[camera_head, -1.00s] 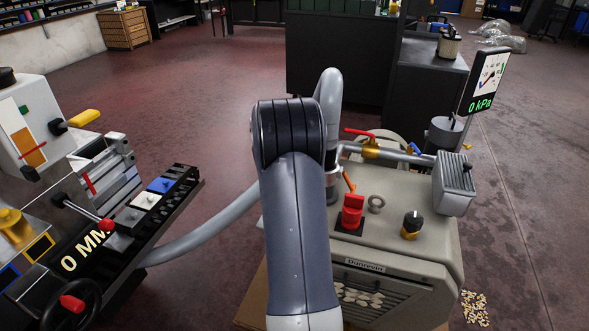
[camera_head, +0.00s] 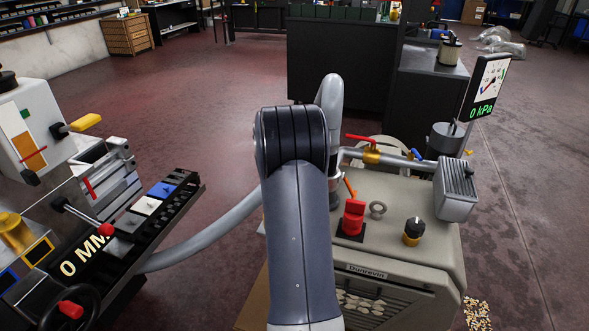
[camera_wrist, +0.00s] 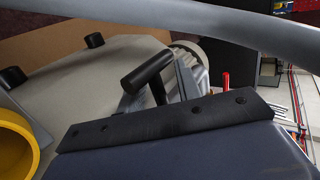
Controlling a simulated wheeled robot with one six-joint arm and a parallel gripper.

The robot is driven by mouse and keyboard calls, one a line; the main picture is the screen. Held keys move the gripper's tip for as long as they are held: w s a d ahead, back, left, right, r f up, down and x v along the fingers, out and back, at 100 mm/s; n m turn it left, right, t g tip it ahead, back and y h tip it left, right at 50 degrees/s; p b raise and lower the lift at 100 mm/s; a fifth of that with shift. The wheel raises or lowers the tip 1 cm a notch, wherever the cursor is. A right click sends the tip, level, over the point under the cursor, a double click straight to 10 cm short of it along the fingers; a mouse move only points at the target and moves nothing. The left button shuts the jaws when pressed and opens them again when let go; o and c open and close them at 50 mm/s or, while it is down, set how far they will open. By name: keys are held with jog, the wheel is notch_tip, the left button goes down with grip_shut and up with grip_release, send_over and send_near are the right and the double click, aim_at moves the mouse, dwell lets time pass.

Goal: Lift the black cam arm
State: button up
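I cannot tell for sure which part is the black cam arm. In the wrist view a black cylindrical handle on a short stem (camera_wrist: 148,70) stands near the middle, beyond a black bolted bar (camera_wrist: 160,119). My gripper's fingertips do not show clearly in either view.
The beige pump unit (camera_head: 400,235) stands right of my arm, with a red lever valve (camera_head: 371,152) and red switch (camera_head: 353,218). A grey hose (camera_head: 215,238) crosses toward the left machine. A gauge (camera_head: 488,86) reads 0 kPa. Open floor (camera_head: 185,110) lies behind.

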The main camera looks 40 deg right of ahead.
jog(key=p+v, duration=0.2)
jog(key=v, duration=0.9)
jog(key=shift+d+f, duration=0.1)
jog(key=shift+f, duration=0.05)
jog(key=b+x, duration=0.1)
jog(key=x, duration=0.9)
jog(key=shift+w+d+f+b, duration=0.2)
jog(key=shift+d+b, duration=0.05)
jog(key=shift+b, duration=0.1)
